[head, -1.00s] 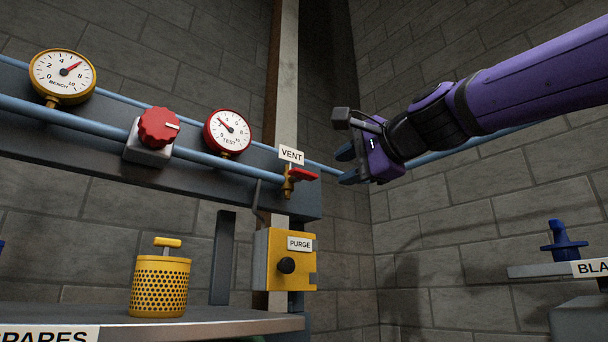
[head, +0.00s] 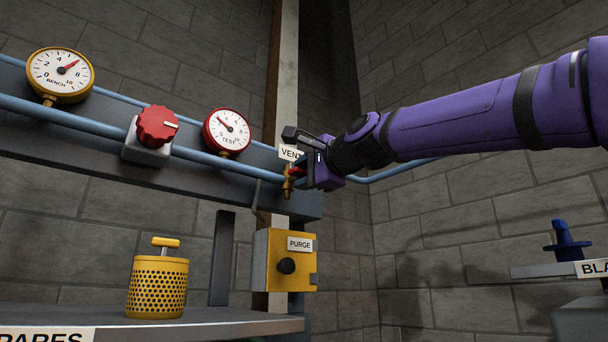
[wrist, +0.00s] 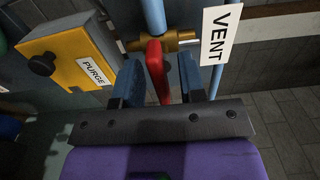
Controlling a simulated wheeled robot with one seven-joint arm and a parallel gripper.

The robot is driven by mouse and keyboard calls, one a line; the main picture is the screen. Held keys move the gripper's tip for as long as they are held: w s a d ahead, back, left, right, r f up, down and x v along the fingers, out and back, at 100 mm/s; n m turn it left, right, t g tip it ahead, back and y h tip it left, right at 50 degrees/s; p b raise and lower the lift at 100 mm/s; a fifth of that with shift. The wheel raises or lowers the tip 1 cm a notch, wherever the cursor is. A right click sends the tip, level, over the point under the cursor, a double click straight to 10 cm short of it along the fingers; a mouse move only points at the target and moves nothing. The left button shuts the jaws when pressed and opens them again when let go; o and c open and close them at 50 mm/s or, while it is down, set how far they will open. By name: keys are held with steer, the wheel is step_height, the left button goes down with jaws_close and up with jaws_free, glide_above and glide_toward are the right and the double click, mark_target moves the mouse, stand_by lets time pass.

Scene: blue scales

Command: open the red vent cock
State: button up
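The red vent cock is a red lever (wrist: 155,68) on a brass body (wrist: 177,37) on the blue pipe, beside the white VENT label (wrist: 220,35). In the head view the brass body (head: 288,188) shows below the pipe, and my gripper covers most of the lever. My gripper (wrist: 160,80) is open in the wrist view. Its two dark blue fingers stand on either side of the red lever, with a gap showing on each side. In the head view my gripper (head: 302,175) comes in from the right at the cock.
A yellow PURGE box (head: 287,262) with a black knob sits below the cock. A red knob (head: 157,126) and the TEST gauge (head: 228,131) are to the left on the pipe. A yellow perforated canister (head: 158,285) stands on the shelf. Open space lies to the right.

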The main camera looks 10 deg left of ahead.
steer(key=shift+w+a, duration=0.1)
steer(key=shift+c, duration=0.2)
jaws_close()
steer(key=shift+n, duration=0.4)
steer(key=n, duration=0.3)
steer(key=shift+n, duration=0.4)
steer(key=n, duration=0.4)
steer(key=shift+n, duration=0.3)
steer(key=n, duration=0.8)
steer(key=shift+n, duration=0.3)
